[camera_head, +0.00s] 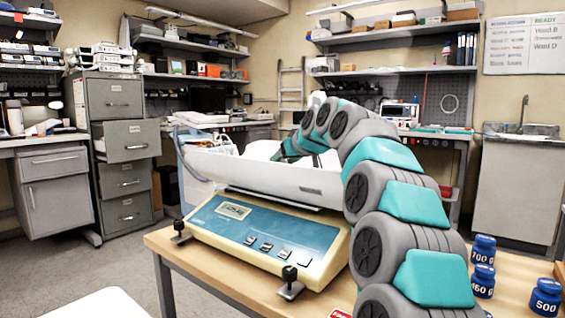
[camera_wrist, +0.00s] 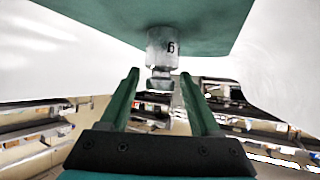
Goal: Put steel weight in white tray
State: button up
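The steel weight (camera_wrist: 162,45) shows in the wrist view as a small silver cylinder with a narrow neck and knob and a dark, partly readable mark. Its base meets a flat green surface (camera_wrist: 110,15), with white walls to either side. My gripper (camera_wrist: 160,76) is open, its two green fingers on either side of the knob with a gap at each side. In the head view, the white tray (camera_head: 260,180) sits on a blue and cream scale (camera_head: 265,235). My arm reaches over the tray; the weight and my fingertips cannot be made out there.
Several blue weights (camera_head: 483,250) stand at the right of the wooden table (camera_head: 345,285), beside my arm. A grey filing cabinet (camera_head: 122,150) with a drawer pulled out is behind at left. A sink unit (camera_head: 517,190) stands at right.

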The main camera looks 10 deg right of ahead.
jog(key=shift+o, duration=0.2)
jog(key=shift+r, duration=0.15)
jog(key=v, duration=1.2)
jog(key=shift+c, duration=0.3)
dwell(1.7)
